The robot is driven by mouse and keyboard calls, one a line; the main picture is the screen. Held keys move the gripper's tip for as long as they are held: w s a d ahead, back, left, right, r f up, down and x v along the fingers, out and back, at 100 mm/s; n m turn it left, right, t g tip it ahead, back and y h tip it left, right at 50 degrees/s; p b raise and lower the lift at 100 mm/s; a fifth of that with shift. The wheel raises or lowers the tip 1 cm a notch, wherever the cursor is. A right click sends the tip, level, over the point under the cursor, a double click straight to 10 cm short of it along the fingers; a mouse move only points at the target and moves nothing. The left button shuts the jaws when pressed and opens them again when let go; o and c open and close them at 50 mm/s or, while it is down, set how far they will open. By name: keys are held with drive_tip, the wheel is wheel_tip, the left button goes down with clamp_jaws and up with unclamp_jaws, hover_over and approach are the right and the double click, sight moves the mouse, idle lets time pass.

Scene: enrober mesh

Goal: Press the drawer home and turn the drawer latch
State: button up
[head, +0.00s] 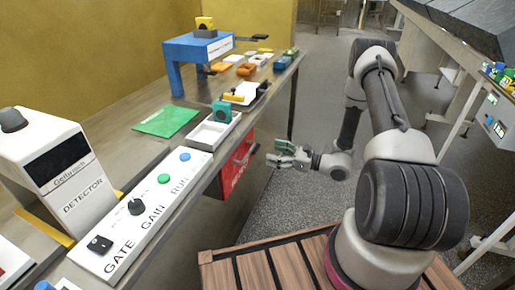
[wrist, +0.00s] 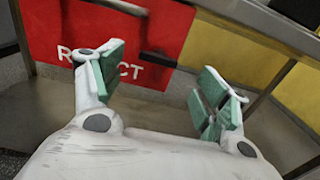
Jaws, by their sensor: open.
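The red drawer (head: 237,168) hangs under the edge of the long bench in the head view, with white lettering on its front. In the wrist view its red front (wrist: 55,28) fills the upper left, lettered REJECT and partly covered by my left finger. A dark handle bar (wrist: 158,58) crosses the front. My gripper (head: 277,154) is just right of the drawer in the head view, apart from it. The wrist view shows its green-padded fingers (wrist: 160,70) spread wide with nothing between them. I cannot make out a latch or how far out the drawer is.
The bench carries a white control panel (head: 145,215) with a knob and buttons, a Gellwick detector (head: 62,170), a white tray (head: 213,133), a green sheet (head: 166,120) and a blue arch (head: 187,50). The floor (head: 300,205) right of the bench is clear.

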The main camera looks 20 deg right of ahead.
sight(258, 148)
drive_tip(key=x, duration=0.6)
drive_tip(key=shift+w+a, duration=0.2)
drive_tip(key=shift+a, duration=0.1)
drive_tip(key=c, duration=1)
